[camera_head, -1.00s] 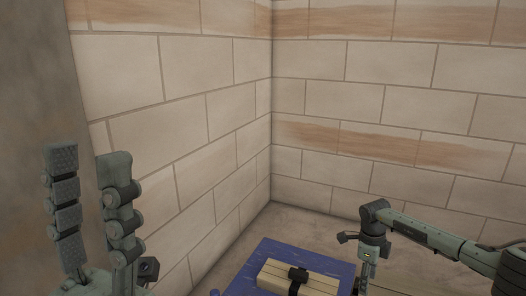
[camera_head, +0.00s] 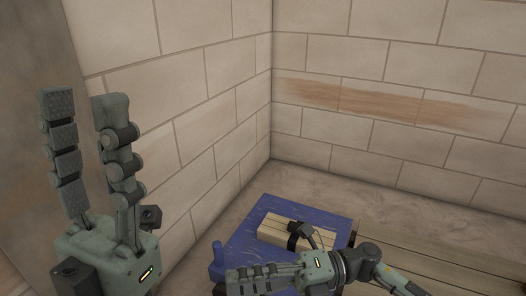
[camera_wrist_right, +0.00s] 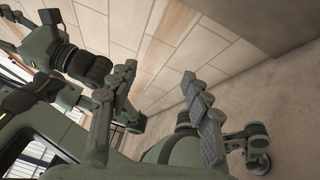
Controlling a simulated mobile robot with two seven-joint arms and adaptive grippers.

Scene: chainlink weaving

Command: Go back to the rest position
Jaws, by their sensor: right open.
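My left gripper (camera_head: 82,98) stands at the left of the head view with its two fingers pointing up and spread apart, empty. My right gripper (camera_head: 235,281) is at the bottom centre of the head view, its fingers pointing left, in front of the blue surface. The right wrist view shows its two fingers (camera_wrist_right: 157,78) apart, with nothing between them. Its lower parts are cut off by the head view's bottom edge.
A blue surface (camera_head: 338,230) carries a pale wooden block (camera_head: 270,232) with a black clamp-like part (camera_head: 299,232). Wooden planks (camera_head: 400,247) lie to its right. Brick walls (camera_head: 400,110) meet in a corner behind. A grey pillar-like surface (camera_head: 30,40) is at far left.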

